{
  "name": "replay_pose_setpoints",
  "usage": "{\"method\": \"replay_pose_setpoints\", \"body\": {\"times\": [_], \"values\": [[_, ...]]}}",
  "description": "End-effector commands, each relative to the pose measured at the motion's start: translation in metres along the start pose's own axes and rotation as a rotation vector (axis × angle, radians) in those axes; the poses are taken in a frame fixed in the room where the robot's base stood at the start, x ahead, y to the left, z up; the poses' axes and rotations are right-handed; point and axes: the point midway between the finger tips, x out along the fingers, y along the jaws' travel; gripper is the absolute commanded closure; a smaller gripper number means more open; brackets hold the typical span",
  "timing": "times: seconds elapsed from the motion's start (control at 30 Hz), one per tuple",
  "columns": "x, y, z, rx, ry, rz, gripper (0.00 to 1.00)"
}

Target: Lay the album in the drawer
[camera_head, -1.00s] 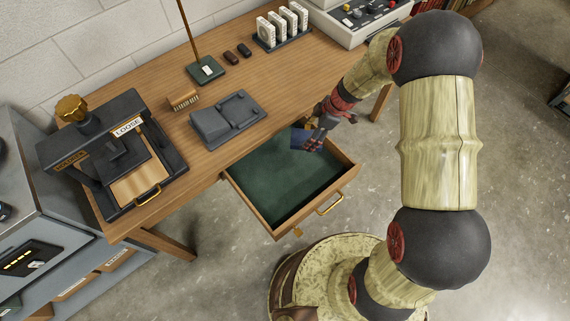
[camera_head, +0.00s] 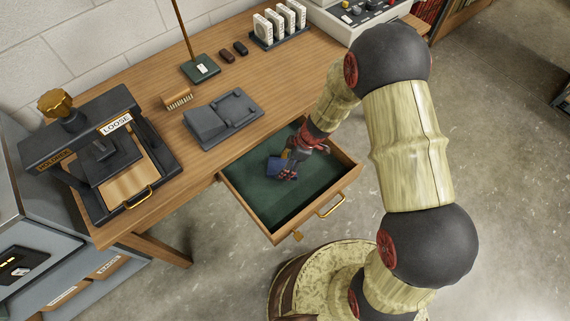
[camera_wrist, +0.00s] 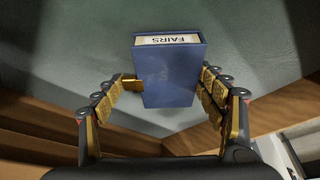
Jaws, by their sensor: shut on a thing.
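The album is a small blue book-like block with a white label reading FAIRS, seen in the wrist view (camera_wrist: 170,72). It also shows in the head view (camera_head: 275,166), partly covered by my fingers. My gripper (camera_head: 288,168) is shut on the album, with gold-padded fingers on both sides of it in the wrist view (camera_wrist: 165,92). The drawer (camera_head: 277,206) is pulled open, lined in green and otherwise empty. The album is within the drawer's outline, towards its back left. I cannot tell whether it touches the lining.
A wooden desk (camera_head: 160,200) lies behind the drawer. It carries a black press (camera_head: 100,150), a grey cradle (camera_head: 222,118), a brush (camera_head: 177,98), a green lamp base (camera_head: 200,69) and a rack of white holders (camera_head: 279,25). The drawer's front wall has a brass handle (camera_head: 330,207).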

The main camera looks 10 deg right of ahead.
Motion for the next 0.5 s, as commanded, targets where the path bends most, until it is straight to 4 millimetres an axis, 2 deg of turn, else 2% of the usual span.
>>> {"method": "replay_pose_setpoints", "body": {"times": [0.43, 0.47, 0.5], "values": [[0.004, 0.0012, 0.0014, -0.001, 0.001, 0.002, 0.76], [0.0034, 0.0007, 0.0013, -0.001, 0.0, 0.002, 0.27], [0.003, 0.0007, 0.0011, 0.0, 0.0, 0.002, 0.25]]}}
